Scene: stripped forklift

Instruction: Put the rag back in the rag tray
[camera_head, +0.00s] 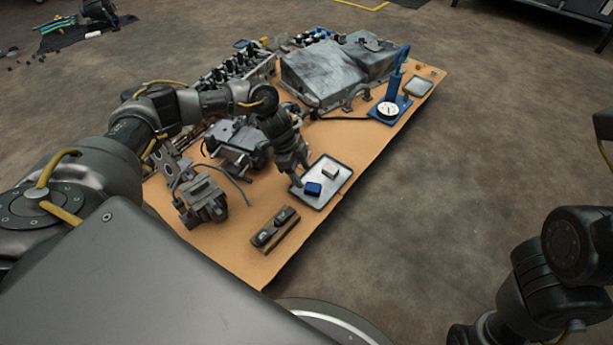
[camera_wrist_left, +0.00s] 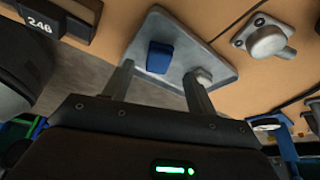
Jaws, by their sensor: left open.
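A grey metal tray (camera_head: 338,173) lies near the right edge of the tan bench top; it also shows in the left wrist view (camera_wrist_left: 222,68). A small blue block-like piece (camera_head: 313,188) and a pale yellowish piece (camera_head: 331,173) sit in it. I cannot tell for sure whether either is the rag. My left gripper (camera_head: 299,178) is open and empty, pointing down at the tray's left side. In the left wrist view its fingers straddle the blue piece (camera_wrist_left: 159,57) in the picture, and the right finger partly hides the pale piece (camera_wrist_left: 204,76). My right gripper is out of view.
A dark block (camera_head: 275,229) lies at the bench's near end. Grey machine parts (camera_head: 202,198) stand left of the tray. A blue hand pump with a gauge (camera_head: 390,107) and a second small tray (camera_head: 418,87) are farther back. A large grey housing (camera_head: 323,73) fills the far side.

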